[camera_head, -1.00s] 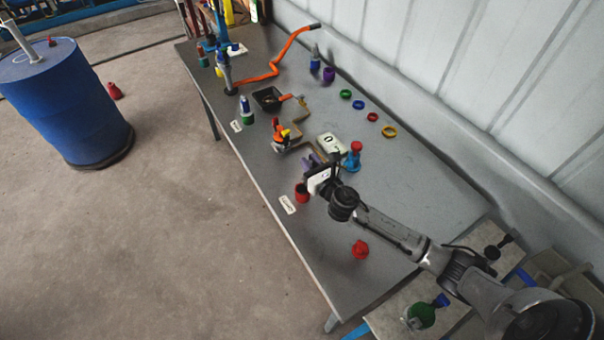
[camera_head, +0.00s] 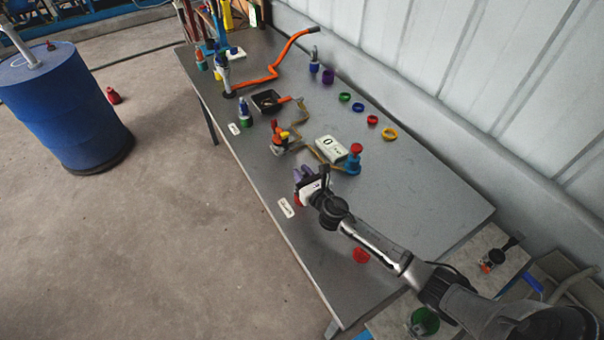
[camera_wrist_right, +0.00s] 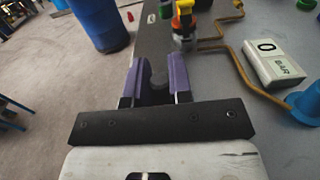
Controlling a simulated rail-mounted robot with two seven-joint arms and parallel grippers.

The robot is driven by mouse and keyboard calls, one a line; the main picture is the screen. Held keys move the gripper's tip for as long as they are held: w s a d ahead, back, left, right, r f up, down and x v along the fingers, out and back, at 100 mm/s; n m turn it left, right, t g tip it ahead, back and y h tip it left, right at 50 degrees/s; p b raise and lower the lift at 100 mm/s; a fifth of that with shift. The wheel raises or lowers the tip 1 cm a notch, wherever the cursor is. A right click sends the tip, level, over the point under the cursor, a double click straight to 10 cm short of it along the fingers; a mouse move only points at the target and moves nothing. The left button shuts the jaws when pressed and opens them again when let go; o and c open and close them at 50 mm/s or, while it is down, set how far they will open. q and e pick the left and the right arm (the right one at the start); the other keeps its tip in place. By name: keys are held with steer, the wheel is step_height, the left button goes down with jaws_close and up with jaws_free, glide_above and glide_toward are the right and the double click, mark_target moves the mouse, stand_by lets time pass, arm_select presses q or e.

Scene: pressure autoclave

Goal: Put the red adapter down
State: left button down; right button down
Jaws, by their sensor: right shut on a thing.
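My right gripper (camera_head: 302,174) is shut, low over the near left part of the table. In the right wrist view its purple fingers (camera_wrist_right: 159,80) are closed around a dark grey, rounded piece. The red adapter (camera_head: 297,201) shows as a small red patch just below the fingers, beside a white label. The gripper hides most of it, and I cannot tell whether its underside touches the table. My left gripper is out of view.
Another red piece (camera_head: 361,255) stands nearer on the table (camera_head: 420,205), partly behind my arm. A gauge box (camera_head: 331,149), a blue fitting with a red top (camera_head: 353,160) and an orange-red valve (camera_head: 281,138) stand beyond the gripper. Coloured rings lie near the wall.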

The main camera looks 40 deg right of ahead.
steer(key=shift+f+b, duration=0.4)
steer(key=shift+f, duration=0.1)
steer(key=c, duration=1)
jaws_free()
steer(key=shift+c, duration=0.2)
steer(key=shift+r, duration=0.1)
